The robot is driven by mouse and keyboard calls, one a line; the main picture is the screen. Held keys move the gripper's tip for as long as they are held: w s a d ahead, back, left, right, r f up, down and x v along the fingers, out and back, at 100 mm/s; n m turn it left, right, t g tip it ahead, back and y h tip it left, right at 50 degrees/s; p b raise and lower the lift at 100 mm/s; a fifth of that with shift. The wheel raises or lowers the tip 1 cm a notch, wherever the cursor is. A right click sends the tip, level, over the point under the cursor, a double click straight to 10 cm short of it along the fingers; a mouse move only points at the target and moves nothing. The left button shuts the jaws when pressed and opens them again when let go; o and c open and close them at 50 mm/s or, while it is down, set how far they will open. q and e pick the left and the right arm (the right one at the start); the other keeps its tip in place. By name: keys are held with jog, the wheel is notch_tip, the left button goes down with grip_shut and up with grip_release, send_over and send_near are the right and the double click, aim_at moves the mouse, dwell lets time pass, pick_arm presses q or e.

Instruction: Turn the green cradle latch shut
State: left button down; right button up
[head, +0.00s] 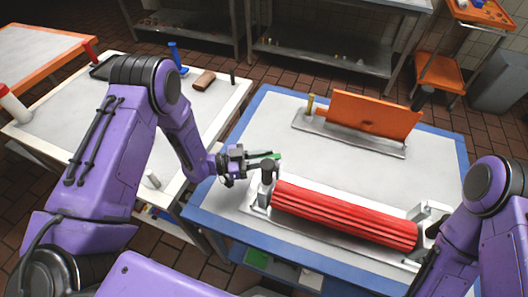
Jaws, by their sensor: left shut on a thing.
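The green latch (276,156) shows as a small green piece at the left end of the cradle. My left gripper (262,157) is shut on it, and its fingers hide part of it. The cradle (262,207) is a pale metal base on the blue-edged table, with a dark round post (267,171) at its left end just below my gripper. A red ribbed roller (343,214) lies in the cradle. My right arm comes in at the lower right, beside the cradle's right end; its gripper cannot be made out.
An orange panel (374,117) stands upright on a metal base behind the roller. The blue-edged table (228,225) has clear room between them. A white table (88,118) at left holds a blue item (175,57) and a brown block (204,80).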

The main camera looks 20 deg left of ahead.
pick_arm(q)
jog(key=c, duration=1)
grip_release()
jog(key=b+v, duration=0.3)
jog(key=v, duration=0.7)
jog(key=shift+s+a, duration=0.15)
jog(key=shift+a, duration=0.05)
